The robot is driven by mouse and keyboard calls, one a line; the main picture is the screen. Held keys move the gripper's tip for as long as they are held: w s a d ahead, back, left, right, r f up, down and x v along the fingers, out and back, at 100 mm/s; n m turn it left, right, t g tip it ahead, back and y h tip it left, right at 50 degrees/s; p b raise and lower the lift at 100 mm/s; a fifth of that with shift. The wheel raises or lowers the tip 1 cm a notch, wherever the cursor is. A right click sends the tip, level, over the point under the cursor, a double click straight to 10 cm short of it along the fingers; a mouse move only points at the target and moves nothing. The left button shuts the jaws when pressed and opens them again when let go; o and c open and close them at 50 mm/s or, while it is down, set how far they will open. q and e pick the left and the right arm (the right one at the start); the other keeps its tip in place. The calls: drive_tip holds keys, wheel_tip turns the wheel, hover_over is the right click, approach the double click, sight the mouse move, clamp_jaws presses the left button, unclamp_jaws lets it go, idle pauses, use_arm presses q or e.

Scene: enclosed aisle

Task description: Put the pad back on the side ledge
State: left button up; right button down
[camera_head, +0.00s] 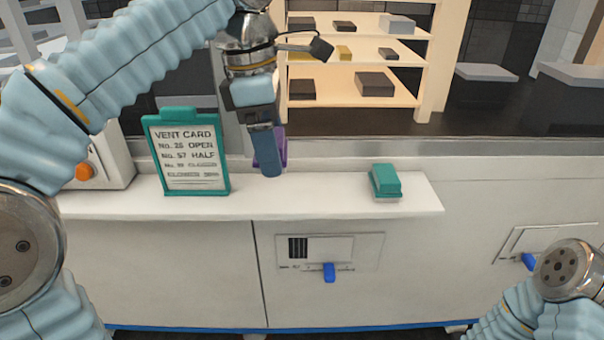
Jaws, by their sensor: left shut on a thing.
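My left gripper (270,172) reaches down over the white ledge (325,197). It is shut on a purple thing (283,147) that is mostly hidden behind the fingers; I cannot tell its full shape or whether it touches the ledge. A teal block with a pale underside (386,180) lies on the right part of the ledge, apart from the gripper. I cannot tell from its look alone which of these is the pad. My right gripper is out of view; only part of my right arm shows at the lower right.
A teal-framed vent card (189,155) stands left of the gripper. A white box with an orange knob (85,171) is at far left. Panels with blue levers (329,272) are below the ledge. Shelves with boxes (352,69) stand behind. The ledge between gripper and teal block is clear.

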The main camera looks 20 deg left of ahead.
use_arm(q)
hover_over(303, 192)
drive_tip(key=s, duration=0.1)
drive_tip(key=f, duration=0.3)
drive_tip(key=a+f, duration=0.1)
drive_tip(key=f, duration=0.1)
drive_tip(key=shift+s, duration=0.2)
drive_tip(key=f, duration=0.2)
drive_tip(key=w+f, duration=0.1)
drive_tip(key=f, duration=0.1)
drive_tip(key=shift+w+d, duration=0.1)
drive_tip(key=shift+d, duration=0.2)
drive_tip(key=shift+f, duration=0.3)
drive_tip(key=shift+f, duration=0.15)
drive_tip(key=o, duration=1)
drive_tip(key=shift+o, duration=0.2)
wheel_tip(303, 192, up, 12)
drive_tip(key=a, duration=0.1)
drive_tip(key=shift+s+a, duration=0.3)
